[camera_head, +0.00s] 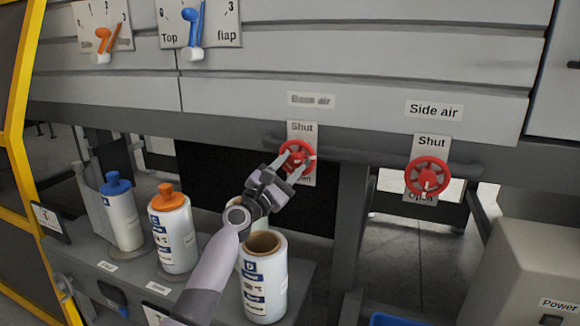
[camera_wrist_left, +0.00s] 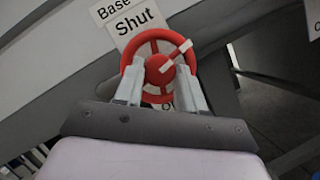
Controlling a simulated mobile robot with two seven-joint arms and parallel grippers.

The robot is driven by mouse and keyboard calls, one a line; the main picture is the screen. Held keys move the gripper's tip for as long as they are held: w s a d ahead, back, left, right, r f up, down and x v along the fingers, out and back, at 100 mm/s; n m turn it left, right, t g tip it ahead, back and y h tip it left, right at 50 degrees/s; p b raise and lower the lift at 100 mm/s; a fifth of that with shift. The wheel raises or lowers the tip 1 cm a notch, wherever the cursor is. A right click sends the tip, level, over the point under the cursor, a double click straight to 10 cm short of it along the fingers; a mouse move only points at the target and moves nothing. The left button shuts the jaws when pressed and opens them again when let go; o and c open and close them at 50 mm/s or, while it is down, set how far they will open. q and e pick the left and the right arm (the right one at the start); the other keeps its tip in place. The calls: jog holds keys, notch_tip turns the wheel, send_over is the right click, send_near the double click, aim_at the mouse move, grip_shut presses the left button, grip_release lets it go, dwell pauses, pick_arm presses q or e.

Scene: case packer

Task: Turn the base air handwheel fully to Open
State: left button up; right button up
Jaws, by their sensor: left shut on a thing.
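The red base air handwheel (camera_head: 297,150) sits on the pipe under the "Base air" label, on a plate marked "Shut" at the top and, partly hidden, "Open" at the bottom. My left gripper (camera_head: 293,164) is shut on its rim. In the left wrist view the fingers (camera_wrist_left: 158,88) grip the lower sides of the handwheel (camera_wrist_left: 159,50), and its white pointer points up and to the right. The fingers hide most of the lower word. My right gripper is not in view.
The red side air handwheel (camera_head: 427,176) is to the right on the same pipe. A grey power box (camera_head: 525,265) is at the lower right.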

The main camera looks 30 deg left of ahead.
pick_arm(q)
jog(key=m+g, duration=0.1)
jog(key=m, duration=0.1)
jog(key=m+h+p, duration=0.1)
jog(key=m, duration=0.2)
jog(key=shift+a+r+m+g+h, duration=0.1)
jog(key=shift+r+m+g+h, duration=0.1)
jog(key=shift+m+g+h, duration=0.15)
jog(key=m+g+p, duration=0.1)
jog(key=m+p, duration=0.1)
jog(key=m, duration=0.1)
jog(key=shift+r+h, duration=0.15)
jog(key=shift+h, duration=0.1)
jog(key=shift+r+m+g+p, duration=0.15)
jog(key=shift+m+g+p, duration=0.2)
jog(key=shift+m+p, duration=0.5)
jog(key=m+g+p, duration=0.1)
jog(key=m+p, duration=0.3)
jog(key=shift+r+g, duration=0.15)
jog(key=shift+g, duration=0.25)
jog(key=shift+m+g+p, duration=0.3)
jog(key=shift+m+p, duration=0.4)
jog(key=shift+m, duration=0.1)
jog(key=shift+m+y, duration=0.6)
jog(key=shift+m+g+y+p, duration=0.3)
jog(key=shift+m+g+y, duration=0.3)
jog(key=shift+m, duration=0.7)
